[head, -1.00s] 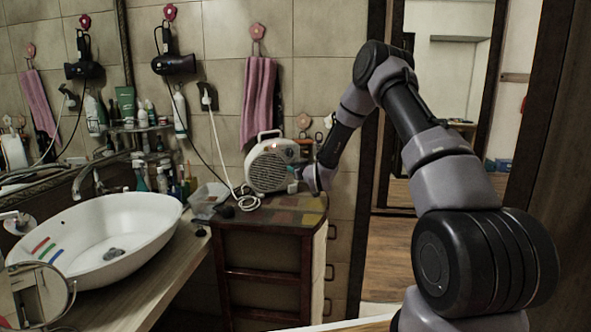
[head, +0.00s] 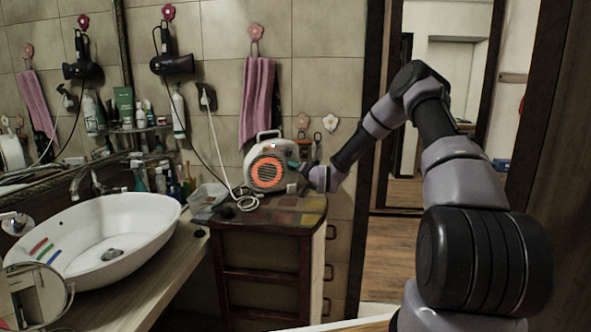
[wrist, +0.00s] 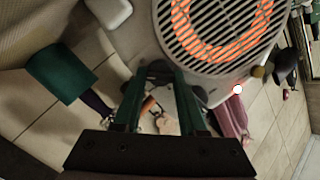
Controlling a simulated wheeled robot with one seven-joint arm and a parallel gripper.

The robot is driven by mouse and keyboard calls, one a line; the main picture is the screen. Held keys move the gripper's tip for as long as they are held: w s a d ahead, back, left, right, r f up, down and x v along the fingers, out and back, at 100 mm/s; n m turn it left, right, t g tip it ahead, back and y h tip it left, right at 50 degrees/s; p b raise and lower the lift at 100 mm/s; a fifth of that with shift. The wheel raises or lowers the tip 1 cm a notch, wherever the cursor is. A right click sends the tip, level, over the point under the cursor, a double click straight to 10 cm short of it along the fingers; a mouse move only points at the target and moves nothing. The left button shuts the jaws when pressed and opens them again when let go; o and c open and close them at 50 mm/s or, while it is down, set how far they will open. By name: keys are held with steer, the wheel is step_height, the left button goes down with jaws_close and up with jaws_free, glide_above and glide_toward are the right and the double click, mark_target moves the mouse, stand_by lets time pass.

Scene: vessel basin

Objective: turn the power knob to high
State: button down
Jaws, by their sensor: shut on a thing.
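The heater (head: 268,172), a white box with a carry handle and a round grille, stands on the wooden cabinet. Its coil glows orange behind the grille, and this also shows large in the wrist view (wrist: 222,30). A small lit lamp (wrist: 238,89) shows on its face. My gripper (head: 300,176) is at the heater's right side in the head view. In the wrist view its two green fingers (wrist: 160,74) reach the heater's edge and are shut on the dark power knob, which is mostly hidden between the tips. The knob's setting cannot be read.
The cabinet top (head: 285,215) carries a white coiled cable (head: 246,203) beside the heater. A clear container (head: 208,196) and several bottles stand to the left, by the white basin (head: 105,235). A pink towel (head: 257,100) hangs behind the heater.

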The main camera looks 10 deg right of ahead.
steer(key=m, duration=0.5)
steer(key=shift+d+f+y, duration=0.1)
steer(key=shift+y, duration=0.2)
stand_by(0.4)
steer(key=shift+c, duration=2.3)
jaws_free()
steer(key=f+v, duration=0.1)
steer(key=v, duration=0.9)
steer(key=shift+s+d+r, duration=0.15)
steer(key=shift+s+r, duration=0.1)
steer(key=shift+s, duration=0.1)
